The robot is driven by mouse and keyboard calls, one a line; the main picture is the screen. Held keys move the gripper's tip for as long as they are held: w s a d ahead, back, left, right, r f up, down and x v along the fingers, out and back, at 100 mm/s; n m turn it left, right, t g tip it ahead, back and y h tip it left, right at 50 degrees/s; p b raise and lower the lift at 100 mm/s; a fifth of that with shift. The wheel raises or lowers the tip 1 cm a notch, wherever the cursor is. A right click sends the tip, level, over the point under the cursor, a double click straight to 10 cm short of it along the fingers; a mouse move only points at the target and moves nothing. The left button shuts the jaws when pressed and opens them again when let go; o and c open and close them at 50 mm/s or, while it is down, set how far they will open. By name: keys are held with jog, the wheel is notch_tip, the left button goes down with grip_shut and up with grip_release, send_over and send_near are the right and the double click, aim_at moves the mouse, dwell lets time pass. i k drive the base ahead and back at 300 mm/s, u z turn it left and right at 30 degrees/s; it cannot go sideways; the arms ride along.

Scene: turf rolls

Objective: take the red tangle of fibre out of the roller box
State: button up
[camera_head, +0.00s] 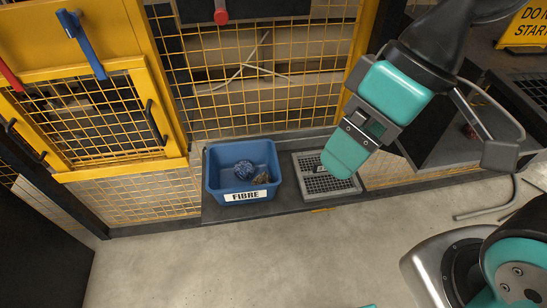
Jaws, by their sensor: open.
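A small dark red tangle (470,131) shows inside the dark roller box (445,158) at the right. The box is partly hidden behind my arm and a grey bracket with a hose. My gripper (338,166) hangs from the upper right, teal and grey, pointing down and left. It is open, with nothing visible held in it. It overlaps the grey mesh tray in the picture, well to the left of the red tangle. I cannot tell its height above the tray.
A blue bin labelled FIBRE (213,180) holds a blue tangle (244,169) and a brownish one. The grey mesh tray (300,180) stands beside it. Yellow mesh guards (180,110) rise behind. A yellow sign (525,25) stands at upper right. The front floor is mostly clear.

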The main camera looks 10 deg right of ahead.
aim_at(470, 132)
jog(key=u, duration=1.7)
jog(key=k, duration=1.5)
jog(key=z, duration=1.85)
